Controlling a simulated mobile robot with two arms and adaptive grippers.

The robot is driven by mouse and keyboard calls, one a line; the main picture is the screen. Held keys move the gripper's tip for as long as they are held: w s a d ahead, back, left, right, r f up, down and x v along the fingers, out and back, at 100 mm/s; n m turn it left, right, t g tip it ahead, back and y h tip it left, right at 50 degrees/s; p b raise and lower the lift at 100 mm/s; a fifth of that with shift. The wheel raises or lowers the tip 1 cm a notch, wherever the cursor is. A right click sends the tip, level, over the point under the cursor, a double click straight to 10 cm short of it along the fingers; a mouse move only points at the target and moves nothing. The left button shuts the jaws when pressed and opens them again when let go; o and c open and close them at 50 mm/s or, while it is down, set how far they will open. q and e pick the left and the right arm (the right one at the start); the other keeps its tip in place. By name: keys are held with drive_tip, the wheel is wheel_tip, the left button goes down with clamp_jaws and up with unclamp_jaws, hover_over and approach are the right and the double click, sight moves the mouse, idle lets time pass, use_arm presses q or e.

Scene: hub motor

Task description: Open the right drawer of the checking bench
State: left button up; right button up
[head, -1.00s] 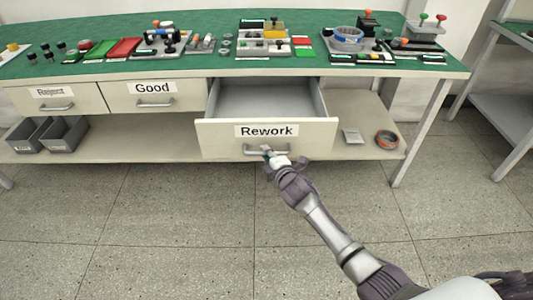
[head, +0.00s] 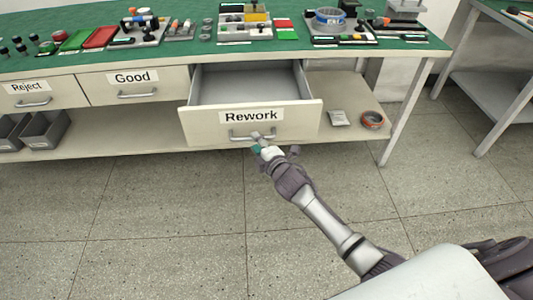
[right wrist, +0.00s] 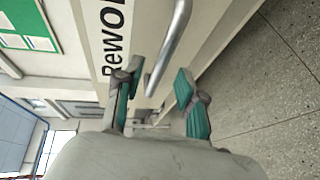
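The right drawer, labelled Rework (head: 218,131), stands pulled out of the checking bench (head: 350,55), and its empty grey inside (head: 250,84) shows. Its metal bar handle (head: 240,137) is on the front below the label; the bar also shows in the right wrist view (right wrist: 172,45). My right gripper (head: 262,145) is at the handle, just in front of the drawer. In the right wrist view its green-padded fingers (right wrist: 159,92) are spread apart, with the bar's end between or just beyond them. I cannot tell whether they touch it. My left gripper is not in view.
The Good drawer (head: 133,92) and Reject drawer (head: 35,102) to the left are shut. A lower shelf (head: 345,140) carries grey bins (head: 45,132) and a roll of orange tape (head: 372,119). Parts stand on the green top. The floor in front is clear.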

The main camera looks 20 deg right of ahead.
drive_tip(key=v, duration=0.8)
drive_tip(key=shift+s, duration=0.35)
